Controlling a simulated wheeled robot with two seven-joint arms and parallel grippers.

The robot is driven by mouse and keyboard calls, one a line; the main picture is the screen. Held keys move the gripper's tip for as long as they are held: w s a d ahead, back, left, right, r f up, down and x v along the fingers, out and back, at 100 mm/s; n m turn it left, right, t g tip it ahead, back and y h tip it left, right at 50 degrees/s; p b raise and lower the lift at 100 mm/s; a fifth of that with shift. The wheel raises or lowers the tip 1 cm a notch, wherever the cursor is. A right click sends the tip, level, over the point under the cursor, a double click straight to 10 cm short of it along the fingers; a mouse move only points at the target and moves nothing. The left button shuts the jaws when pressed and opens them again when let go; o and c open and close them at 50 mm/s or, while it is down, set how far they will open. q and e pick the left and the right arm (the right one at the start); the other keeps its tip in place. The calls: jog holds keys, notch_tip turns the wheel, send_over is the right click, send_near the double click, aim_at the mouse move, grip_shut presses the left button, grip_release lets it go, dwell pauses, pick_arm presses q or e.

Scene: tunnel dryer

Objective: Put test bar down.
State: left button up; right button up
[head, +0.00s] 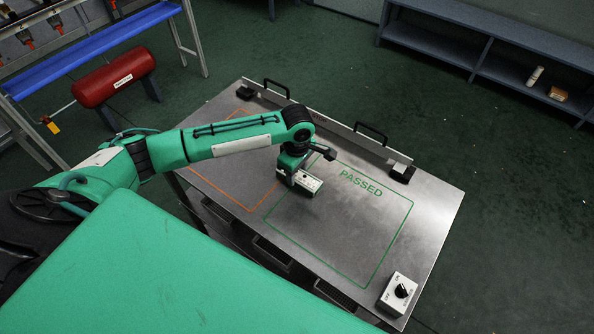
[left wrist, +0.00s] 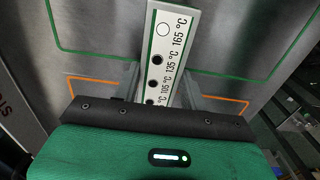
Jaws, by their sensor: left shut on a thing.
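The test bar (left wrist: 172,40) is a white strip with a green edge, temperature marks such as 165 °C and 135 °C, and round spots, one white and others dark. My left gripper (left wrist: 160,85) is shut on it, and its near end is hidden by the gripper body. In the head view the bar (head: 308,181) shows small under the left gripper (head: 297,178), over the metal table (head: 430,215) near the left side of the green PASSED outline (head: 399,235). I cannot tell whether it touches the table. My right gripper is not in view.
An orange outline (head: 214,184) lies left of the green one. A raised rail with handles (head: 371,132) runs along the table's back. A switch box (head: 399,293) stands at the front right corner. The inside of the PASSED outline looks clear.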

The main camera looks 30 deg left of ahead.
aim_at(297, 174)
pick_arm(q)
jog(key=o, duration=1.1)
jog(key=shift+f, duration=0.1)
jog(key=shift+o, duration=0.2)
notch_tip(297, 174, up, 12)
